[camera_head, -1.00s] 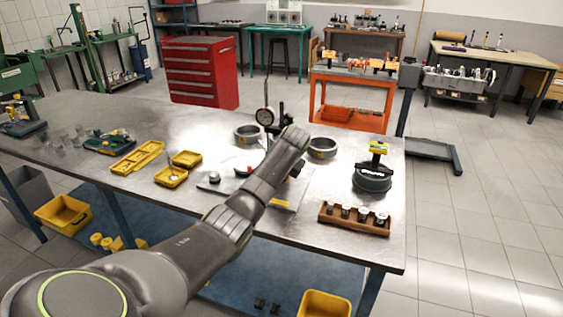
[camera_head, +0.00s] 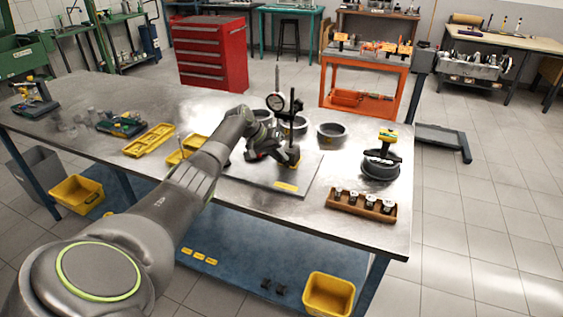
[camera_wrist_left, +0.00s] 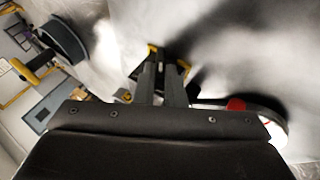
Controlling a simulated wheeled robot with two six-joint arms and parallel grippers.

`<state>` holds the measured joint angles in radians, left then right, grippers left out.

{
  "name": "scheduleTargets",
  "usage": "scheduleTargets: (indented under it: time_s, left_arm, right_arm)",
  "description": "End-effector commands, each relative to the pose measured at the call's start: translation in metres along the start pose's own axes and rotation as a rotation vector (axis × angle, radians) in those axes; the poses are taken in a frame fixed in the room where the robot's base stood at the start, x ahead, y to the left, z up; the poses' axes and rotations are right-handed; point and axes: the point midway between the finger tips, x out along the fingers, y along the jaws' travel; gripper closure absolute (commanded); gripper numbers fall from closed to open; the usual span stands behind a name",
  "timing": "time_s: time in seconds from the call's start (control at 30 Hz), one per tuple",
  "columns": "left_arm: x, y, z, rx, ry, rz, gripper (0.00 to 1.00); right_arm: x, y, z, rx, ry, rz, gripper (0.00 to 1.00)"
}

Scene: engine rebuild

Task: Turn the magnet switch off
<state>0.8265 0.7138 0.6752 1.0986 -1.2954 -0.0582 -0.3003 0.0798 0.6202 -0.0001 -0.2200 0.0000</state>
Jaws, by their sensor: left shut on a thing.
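A dial gauge (camera_head: 279,102) sits on a thin dark upright post (camera_head: 292,98) at the back of a flat grey plate (camera_head: 262,178) on the steel bench. My left gripper (camera_head: 291,157) is low over the plate, in front of the post. In the left wrist view its dark fingers (camera_wrist_left: 162,80) are close together, with yellow-edged parts (camera_wrist_left: 184,67) at their tips. It is shut on a small part there; the fingers largely hide the magnet switch, so its setting cannot be told. My right gripper is not in view.
A dark item with a red part (camera_wrist_left: 236,104) lies beside the gripper. Metal rings (camera_head: 331,131), a dark round piece with a yellow-topped tool (camera_head: 381,165) and a wooden rack (camera_head: 361,206) stand to the right. Yellow trays (camera_head: 148,140) lie left.

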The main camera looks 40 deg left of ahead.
Motion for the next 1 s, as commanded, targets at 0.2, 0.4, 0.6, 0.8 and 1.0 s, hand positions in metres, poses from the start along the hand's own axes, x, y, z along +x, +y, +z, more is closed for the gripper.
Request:
scheduleTargets:
  time_s: [0.2,0.4,0.6,0.8,1.0]
  left_arm:
    - [0.008,-0.010,0.005,-0.057,-0.006,0.127,1.00]
    - [0.007,-0.011,0.005,-0.086,-0.009,0.202,1.00]
    - [0.006,-0.011,0.005,-0.101,-0.010,0.238,1.00]
    - [0.005,-0.010,0.004,-0.105,-0.011,0.248,1.00]
    - [0.006,-0.009,0.005,-0.105,-0.012,0.248,1.00]
  right_arm:
    - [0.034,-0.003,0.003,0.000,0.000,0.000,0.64]
    - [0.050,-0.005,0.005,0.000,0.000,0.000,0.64]
    - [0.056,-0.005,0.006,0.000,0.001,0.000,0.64]
    - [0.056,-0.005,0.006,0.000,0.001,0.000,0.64]
    - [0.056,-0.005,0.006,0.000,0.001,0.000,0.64]
